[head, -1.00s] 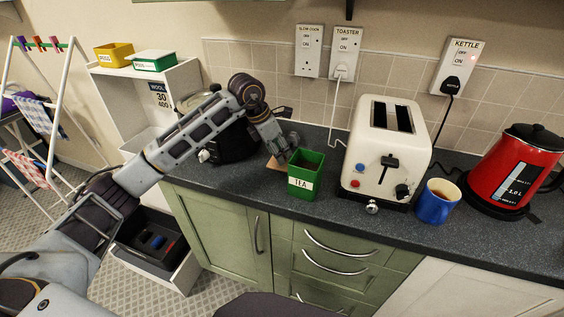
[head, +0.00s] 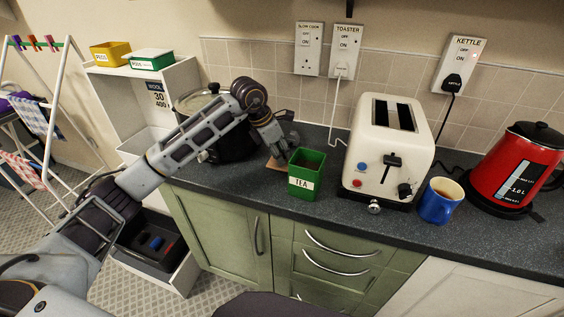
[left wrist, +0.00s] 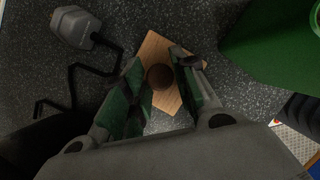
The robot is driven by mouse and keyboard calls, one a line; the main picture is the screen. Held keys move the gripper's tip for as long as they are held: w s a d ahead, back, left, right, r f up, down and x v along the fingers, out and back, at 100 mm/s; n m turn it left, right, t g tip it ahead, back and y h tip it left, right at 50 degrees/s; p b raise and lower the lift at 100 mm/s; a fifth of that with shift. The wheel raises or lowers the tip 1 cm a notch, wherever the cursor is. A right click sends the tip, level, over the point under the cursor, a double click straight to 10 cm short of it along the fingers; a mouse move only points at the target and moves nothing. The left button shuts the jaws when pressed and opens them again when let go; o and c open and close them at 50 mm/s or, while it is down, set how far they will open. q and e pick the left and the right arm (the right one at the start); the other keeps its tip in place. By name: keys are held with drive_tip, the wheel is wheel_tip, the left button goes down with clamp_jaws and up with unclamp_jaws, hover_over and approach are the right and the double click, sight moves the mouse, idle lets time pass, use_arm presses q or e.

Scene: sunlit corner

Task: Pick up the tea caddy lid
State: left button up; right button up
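The tea caddy lid is a flat square wooden piece (head: 274,165) lying on the dark worktop, just left of the open green tea caddy (head: 306,174). In the left wrist view the lid (left wrist: 152,50) has a round dark knob (left wrist: 159,77) at its middle. My left gripper (head: 281,152) points down over the lid. In the left wrist view its two fingers (left wrist: 162,85) stand apart on either side of the knob, with a gap visible around it. The caddy (left wrist: 275,45) is close on the right there. My right gripper is out of view.
A cream toaster (head: 388,150), a blue mug (head: 440,203) and a red kettle (head: 512,170) stand to the right. A dark pot (head: 232,146) is behind my left arm. A grey object (left wrist: 75,27) with a dark cord-like line lies near the lid.

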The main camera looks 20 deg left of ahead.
use_arm(q)
drive_tip(key=c, duration=0.4)
drive_tip(key=shift+o, duration=0.2)
drive_tip(key=shift+r, duration=0.55)
wheel_tip(320, 180, up, 7)
drive_tip(key=shift+r, duration=0.45)
drive_tip(key=shift+r+p, duration=0.3)
drive_tip(key=shift+r, duration=0.2)
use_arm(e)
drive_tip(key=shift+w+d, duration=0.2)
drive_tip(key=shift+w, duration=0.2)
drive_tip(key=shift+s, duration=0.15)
